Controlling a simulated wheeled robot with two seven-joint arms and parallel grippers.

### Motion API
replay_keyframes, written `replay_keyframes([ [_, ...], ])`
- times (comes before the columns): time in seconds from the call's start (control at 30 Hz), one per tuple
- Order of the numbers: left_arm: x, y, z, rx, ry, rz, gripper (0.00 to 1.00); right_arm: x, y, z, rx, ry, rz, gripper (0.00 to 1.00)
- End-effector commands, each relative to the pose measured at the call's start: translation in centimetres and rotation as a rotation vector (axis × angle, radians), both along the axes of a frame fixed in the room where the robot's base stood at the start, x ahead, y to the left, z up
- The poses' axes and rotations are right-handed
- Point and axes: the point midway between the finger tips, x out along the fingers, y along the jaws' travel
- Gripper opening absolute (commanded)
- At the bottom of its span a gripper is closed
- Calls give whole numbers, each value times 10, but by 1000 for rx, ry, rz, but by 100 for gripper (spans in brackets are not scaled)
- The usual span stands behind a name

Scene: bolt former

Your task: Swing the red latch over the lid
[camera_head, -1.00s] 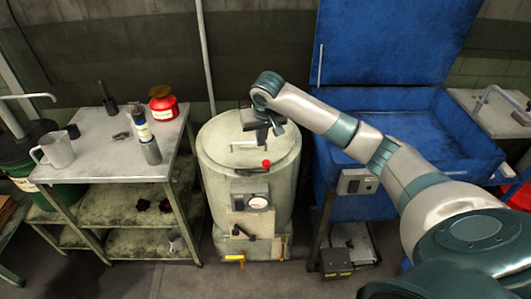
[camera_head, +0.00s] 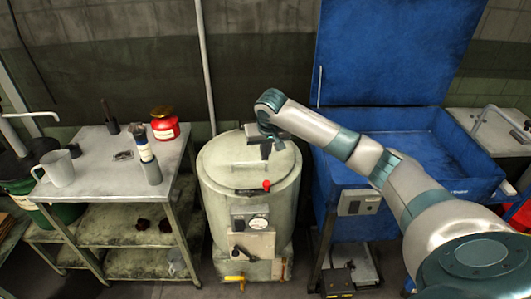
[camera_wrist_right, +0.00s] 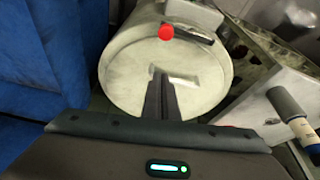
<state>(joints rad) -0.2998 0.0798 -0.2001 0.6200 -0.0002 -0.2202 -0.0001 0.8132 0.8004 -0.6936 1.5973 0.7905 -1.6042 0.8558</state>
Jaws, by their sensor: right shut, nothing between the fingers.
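The pale drum-shaped vessel has a round lid (camera_head: 222,162) on top with a thin handle (camera_head: 246,164). The latch is a dark bar with a red knob (camera_head: 266,185) at the lid's front edge. In the right wrist view the red knob (camera_wrist_right: 166,32) and the dark bar (camera_wrist_right: 196,36) lie at the lid's far edge. My right gripper (camera_head: 270,148) is over the back right part of the lid, apart from the knob. Its fingers (camera_wrist_right: 160,82) are shut and empty, pointing across the lid. My left gripper is out of view.
A blue bin (camera_head: 440,150) with a raised blue lid (camera_head: 385,60) stands right of the vessel. A pipe (camera_head: 206,70) rises behind it.

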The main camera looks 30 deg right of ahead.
Motion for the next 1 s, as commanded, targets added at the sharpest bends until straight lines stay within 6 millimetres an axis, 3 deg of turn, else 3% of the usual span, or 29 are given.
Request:
replay_keyframes([
  [0.57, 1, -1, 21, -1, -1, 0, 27, 24, -10, -72, -1, 4, 0, 0],
  [1.0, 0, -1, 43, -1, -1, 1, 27, -11, 3, -76, -2, 1, 1, 0],
])
